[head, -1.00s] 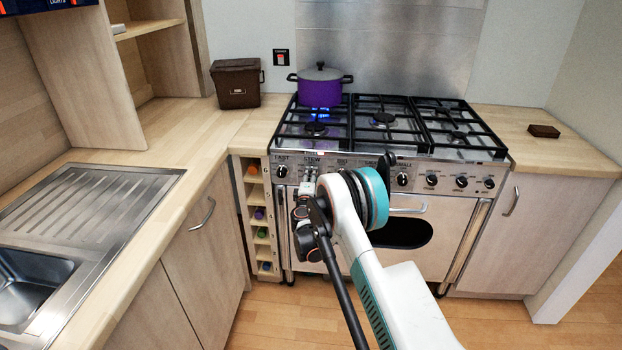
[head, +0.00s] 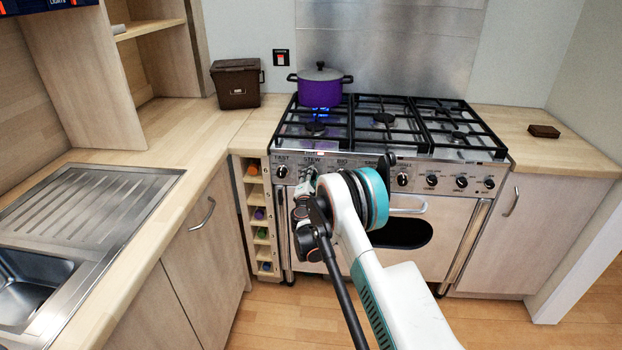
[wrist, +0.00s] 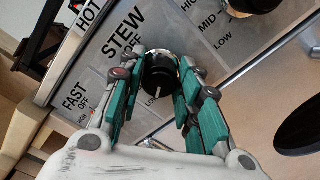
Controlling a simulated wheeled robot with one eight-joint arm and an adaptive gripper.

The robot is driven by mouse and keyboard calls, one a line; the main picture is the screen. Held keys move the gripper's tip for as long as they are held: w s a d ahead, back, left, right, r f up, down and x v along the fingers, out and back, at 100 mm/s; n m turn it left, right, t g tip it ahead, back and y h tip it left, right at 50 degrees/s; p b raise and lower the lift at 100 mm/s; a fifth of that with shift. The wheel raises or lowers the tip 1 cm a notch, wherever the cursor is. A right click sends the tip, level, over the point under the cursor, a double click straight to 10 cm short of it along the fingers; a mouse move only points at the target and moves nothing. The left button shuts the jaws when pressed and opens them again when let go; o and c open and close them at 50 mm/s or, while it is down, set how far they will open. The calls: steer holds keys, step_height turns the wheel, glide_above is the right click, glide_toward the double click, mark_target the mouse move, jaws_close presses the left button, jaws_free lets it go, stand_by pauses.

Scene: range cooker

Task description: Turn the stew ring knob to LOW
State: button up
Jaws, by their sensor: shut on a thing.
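The stew ring knob (wrist: 160,72) is black with a silver collar and a white pointer line, on the steel panel below the stove top. The "STEW" and "OFF" lettering (wrist: 124,38) lies to its upper left in the wrist view. The pointer points down in that view, away from "OFF"; any marking there is hidden by my finger. My gripper (wrist: 160,85) is shut on the knob, with a teal-padded finger on each side. In the head view my gripper (head: 305,190) is at the panel and mostly hides the knob.
A purple pot (head: 320,88) stands on the back left burner with a blue flame below it. Neighbouring knobs (head: 281,171) (wrist: 238,8) flank the stew ring knob. The oven door handle (head: 408,211) sticks out to the right, below the panel.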

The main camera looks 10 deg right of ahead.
steer(key=shift+f, duration=0.1)
steer(key=o, duration=1)
steer(key=shift+o, duration=0.2)
steer(key=v, duration=1.2)
